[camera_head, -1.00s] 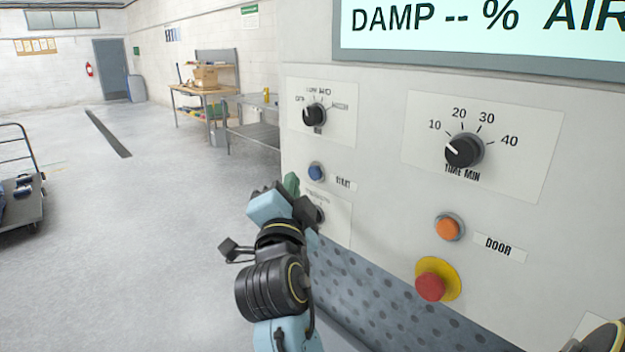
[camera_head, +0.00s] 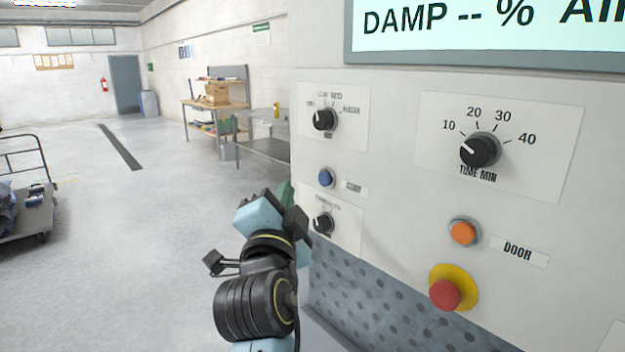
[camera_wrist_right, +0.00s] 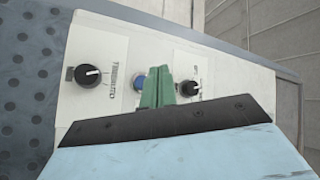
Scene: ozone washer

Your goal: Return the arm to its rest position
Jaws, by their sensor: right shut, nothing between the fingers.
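My right arm rises from the bottom middle of the head view, in front of the washer's left edge. Its gripper (camera_head: 285,193) is partly hidden behind its own wrist, with green fingers just showing. In the right wrist view the green fingers (camera_wrist_right: 157,87) are together and hold nothing. They overlap the blue button (camera_wrist_right: 139,80) in that picture, and I cannot tell how far they are from the panel. In the head view, the blue button (camera_head: 326,178) and the lower-left knob (camera_head: 323,222) are uncovered. My left gripper is not in view.
The washer panel (camera_head: 400,190) fills the right side, with a time knob (camera_head: 480,150), an orange door button (camera_head: 464,232) and a red stop button (camera_head: 446,294). Open floor (camera_head: 120,240) lies left. A cart (camera_head: 25,215) and a workbench (camera_head: 215,105) stand farther off.

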